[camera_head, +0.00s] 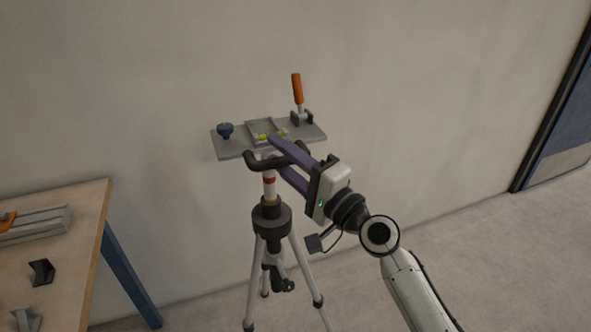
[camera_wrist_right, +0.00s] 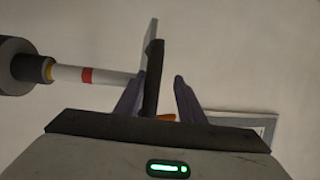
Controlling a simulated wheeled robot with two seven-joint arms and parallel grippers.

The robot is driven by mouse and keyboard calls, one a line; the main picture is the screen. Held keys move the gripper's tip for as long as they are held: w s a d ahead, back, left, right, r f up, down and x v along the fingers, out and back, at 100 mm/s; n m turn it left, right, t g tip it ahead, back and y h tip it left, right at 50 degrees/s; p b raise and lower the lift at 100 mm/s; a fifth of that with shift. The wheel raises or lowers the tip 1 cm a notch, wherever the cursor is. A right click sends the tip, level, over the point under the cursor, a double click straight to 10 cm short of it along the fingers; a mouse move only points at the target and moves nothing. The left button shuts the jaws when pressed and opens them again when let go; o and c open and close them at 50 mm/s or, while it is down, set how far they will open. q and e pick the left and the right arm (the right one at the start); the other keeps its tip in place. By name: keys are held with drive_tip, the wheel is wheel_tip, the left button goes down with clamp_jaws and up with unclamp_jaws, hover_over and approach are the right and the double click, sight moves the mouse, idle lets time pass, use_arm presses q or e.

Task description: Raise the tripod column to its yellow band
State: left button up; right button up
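The tripod (camera_head: 271,219) stands upright on the floor by the wall. Its white column (camera_head: 269,190) rises from a black collar, with a red band (camera_head: 269,181) partway up. A yellow band (camera_wrist_right: 48,70) shows right at the collar in the right wrist view. A black handle (camera_head: 252,161) sits under the grey top plate (camera_head: 228,147). My right gripper (camera_head: 272,150) is at this handle. In the wrist view its fingers are apart, with a dark bar (camera_wrist_right: 154,72) between them, close to the left finger and clear of the right one. My left gripper is out of view.
A wooden table (camera_head: 75,235) with a grey fixture (camera_head: 40,224) and dark small parts stands at the left. An orange-handled clamp (camera_head: 297,90) and a blue knob (camera_head: 225,130) rise from the plate. A blue door (camera_head: 562,125) is at the right; floor between is clear.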

drive_tip(key=v, duration=0.6)
drive_tip(key=shift+s+d+f+b, duration=0.15)
drive_tip(key=shift+s+f+b, duration=0.1)
drive_tip(key=shift+s+b, duration=0.1)
drive_tip(key=s+d+f+n+g+h, duration=0.15)
drive_tip(key=s+f, duration=0.25)
drive_tip(key=f, duration=0.4)
drive_tip(key=s+d+f+n+g+h, duration=0.1)
drive_tip(key=s+d+f+n+h, duration=0.15)
drive_tip(key=f, duration=0.65)
drive_tip(key=s+d+f+n+g+h, duration=0.1)
drive_tip(key=s+f+h, duration=0.1)
drive_tip(key=s+f, duration=0.45)
drive_tip(key=s+d+f+n+g+h, duration=0.1)
drive_tip(key=s+d+f+n+h, duration=0.1)
drive_tip(key=s+f, duration=0.5)
drive_tip(key=s+d+f+n+g+h, duration=0.2)
drive_tip(key=s+d+f+n, duration=0.2)
drive_tip(key=s+f, duration=0.4)
drive_tip(key=shift+s+d+f, duration=0.2)
drive_tip(key=shift+s+d, duration=0.05)
drive_tip(key=shift+c, duration=0.6)
